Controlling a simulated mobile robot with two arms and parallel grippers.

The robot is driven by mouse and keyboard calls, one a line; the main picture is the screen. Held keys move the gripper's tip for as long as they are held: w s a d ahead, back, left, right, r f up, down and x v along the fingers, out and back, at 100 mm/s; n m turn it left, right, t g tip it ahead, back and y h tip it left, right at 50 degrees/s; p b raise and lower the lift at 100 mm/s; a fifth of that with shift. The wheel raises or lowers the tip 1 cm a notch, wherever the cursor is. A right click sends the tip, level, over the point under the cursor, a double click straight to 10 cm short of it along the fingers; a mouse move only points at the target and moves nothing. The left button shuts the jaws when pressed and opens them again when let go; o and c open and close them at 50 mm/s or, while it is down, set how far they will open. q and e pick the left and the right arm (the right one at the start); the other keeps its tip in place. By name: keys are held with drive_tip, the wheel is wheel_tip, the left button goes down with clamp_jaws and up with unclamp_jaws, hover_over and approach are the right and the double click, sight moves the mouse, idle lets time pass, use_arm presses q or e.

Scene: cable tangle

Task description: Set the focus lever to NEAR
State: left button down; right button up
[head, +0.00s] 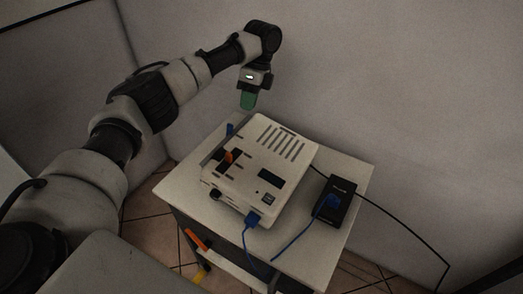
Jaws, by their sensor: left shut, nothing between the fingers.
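A white boxy device (287,173) with vent slots lies on the small table. A small orange lever (229,156) stands up on its top near the left side, among dark slots. I take it as the focus lever; its markings are too small to read, so I cannot tell its setting. My left gripper (248,101), with green fingertips, is shut and empty. It points down, above and behind the device's back left part, apart from it. My right gripper is not in view.
The light table (300,253) has a black box (343,192) at right. A blue plug (253,219) with a blue cable sits at the device's front. Another blue cable reaches the black box. A black cable (395,218) runs right. Walls stand behind.

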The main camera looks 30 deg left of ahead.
sight(229, 158)
use_arm(q)
drive_tip(key=x, duration=0.9)
drive_tip(key=shift+a+f, duration=0.1)
drive_tip(key=shift+f, duration=0.1)
drive_tip(key=s, duration=0.1)
drive_tip(key=s+p, duration=0.1)
drive_tip(key=s, duration=0.1)
drive_tip(key=shift+a+f, duration=0.15)
drive_tip(key=shift+f, duration=0.05)
drive_tip(key=shift+s+f+p, duration=0.2)
drive_tip(key=shift+s+p, duration=0.25)
drive_tip(key=shift+s, duration=0.15)
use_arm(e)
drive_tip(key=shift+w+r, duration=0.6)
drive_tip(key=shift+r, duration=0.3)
